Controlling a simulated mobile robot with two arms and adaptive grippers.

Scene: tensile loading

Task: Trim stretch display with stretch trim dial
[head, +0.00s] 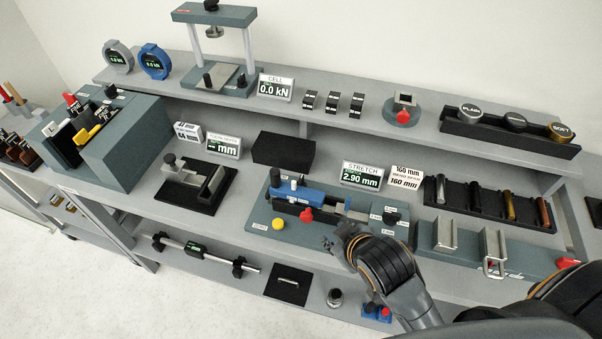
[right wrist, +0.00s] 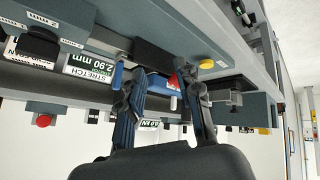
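The stretch display (head: 361,176) stands upright behind the teal stretch bench and reads 2.90 mm; it also shows upside down in the right wrist view (right wrist: 90,66). A black knob (head: 391,215) sits among small mm labels at the bench's right end, and in the right wrist view (right wrist: 40,45) at upper left. I take it for the stretch trim dial; its own label is unreadable. My right gripper (head: 342,238) is in front of the bench, left of this knob and apart from it. In the right wrist view its fingers (right wrist: 164,80) are spread and empty. My left gripper is not in view.
The bench carries a blue clamp (head: 290,188), a red knob (head: 307,215) and a yellow button (head: 278,224), all near my right gripper. A tray of specimens (head: 485,203) and metal channel fixtures (head: 446,236) stand to the right. A black block (head: 284,150) sits behind.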

